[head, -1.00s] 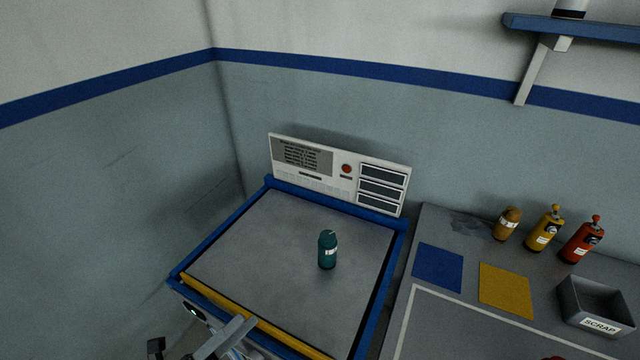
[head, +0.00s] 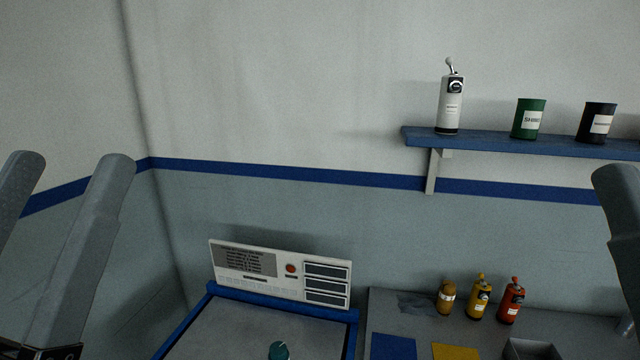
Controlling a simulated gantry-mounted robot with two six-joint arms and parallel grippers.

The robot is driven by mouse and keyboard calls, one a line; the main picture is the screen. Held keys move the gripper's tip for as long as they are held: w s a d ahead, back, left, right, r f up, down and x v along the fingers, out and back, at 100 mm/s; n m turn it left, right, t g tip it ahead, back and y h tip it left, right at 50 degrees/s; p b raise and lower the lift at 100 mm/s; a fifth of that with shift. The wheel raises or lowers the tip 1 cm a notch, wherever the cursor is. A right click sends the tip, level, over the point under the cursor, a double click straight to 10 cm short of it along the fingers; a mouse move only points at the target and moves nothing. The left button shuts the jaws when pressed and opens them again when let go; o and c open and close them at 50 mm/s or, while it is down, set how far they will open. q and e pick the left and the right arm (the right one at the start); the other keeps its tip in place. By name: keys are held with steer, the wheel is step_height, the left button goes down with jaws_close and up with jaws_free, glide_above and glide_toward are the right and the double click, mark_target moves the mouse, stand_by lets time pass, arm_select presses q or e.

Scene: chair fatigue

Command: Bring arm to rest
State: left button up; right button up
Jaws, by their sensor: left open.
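My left gripper (head: 68,165) is raised at the left of the head view. Its two grey fingers point up and stand apart, with only wall between them. One grey finger of my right gripper (head: 615,185) shows at the right edge; the rest is cut off, so its opening cannot be told. Both grippers are clear of every object in view.
A teal bottle (head: 279,350) stands on the blue-framed platform (head: 225,325) below a white panel (head: 235,260). Amber (head: 446,297), yellow (head: 479,298) and red (head: 511,302) bottles stand on the right bench. A blue shelf (head: 500,143) holds containers.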

step_height(320, 180, up, 38)
steer(key=p, duration=3.5)
steer(key=shift+f, duration=0.1)
